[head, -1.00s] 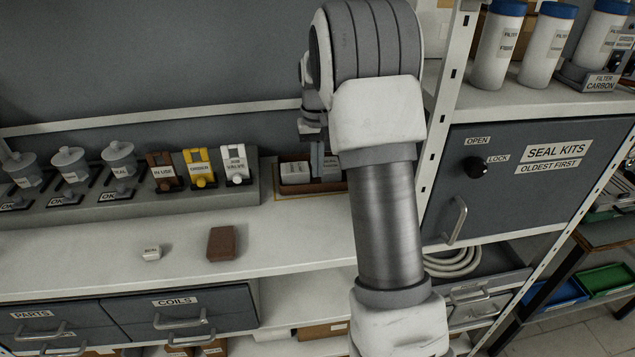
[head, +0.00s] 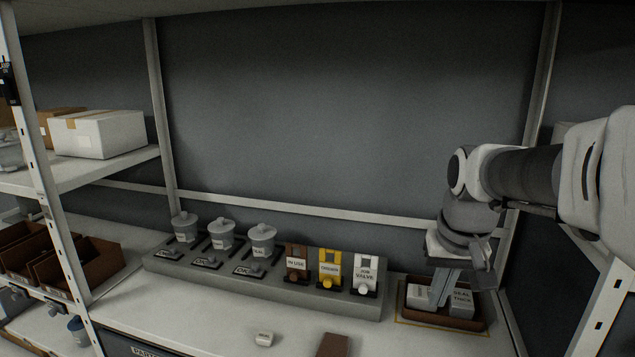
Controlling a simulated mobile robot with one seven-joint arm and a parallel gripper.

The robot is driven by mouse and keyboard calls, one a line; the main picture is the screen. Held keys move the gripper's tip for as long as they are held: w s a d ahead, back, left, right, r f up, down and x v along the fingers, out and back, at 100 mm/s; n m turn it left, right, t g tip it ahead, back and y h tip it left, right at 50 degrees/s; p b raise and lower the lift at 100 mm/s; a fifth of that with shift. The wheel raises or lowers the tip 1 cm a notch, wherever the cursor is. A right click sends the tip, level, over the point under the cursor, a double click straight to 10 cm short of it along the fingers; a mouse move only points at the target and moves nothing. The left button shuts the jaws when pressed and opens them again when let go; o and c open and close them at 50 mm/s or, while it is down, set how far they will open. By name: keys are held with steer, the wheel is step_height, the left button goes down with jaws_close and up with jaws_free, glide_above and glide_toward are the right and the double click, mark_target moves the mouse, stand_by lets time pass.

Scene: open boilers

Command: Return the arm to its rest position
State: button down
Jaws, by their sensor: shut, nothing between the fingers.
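My arm comes in from the right in the head view, and its wrist hangs down over the right end of the shelf. My gripper (head: 440,298) points down, its fingers together with nothing seen between them. The fingertips are at or just above a brown tray (head: 412,318) that holds a white block (head: 418,297) and a grey labelled block (head: 462,303). The gripper partly hides the tray, and I cannot tell whether the fingertips touch anything.
A grey rack (head: 300,295) left of the tray holds several lidded pots and brown, yellow and white tagged holders. Shelf posts (head: 535,100) stand near my arm. Space above the rack is clear.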

steer(key=s+a+t, duration=0.1)
steer(key=s+a, duration=0.1)
steer(key=s, duration=0.5)
steer(key=s+a+n+t, duration=0.1)
steer(key=s+a, duration=0.2)
steer(key=s, duration=0.5)
steer(key=shift+s+a+f+n+t, duration=0.2)
steer(key=shift+f+n+t, duration=0.1)
steer(key=shift+f+t, duration=0.1)
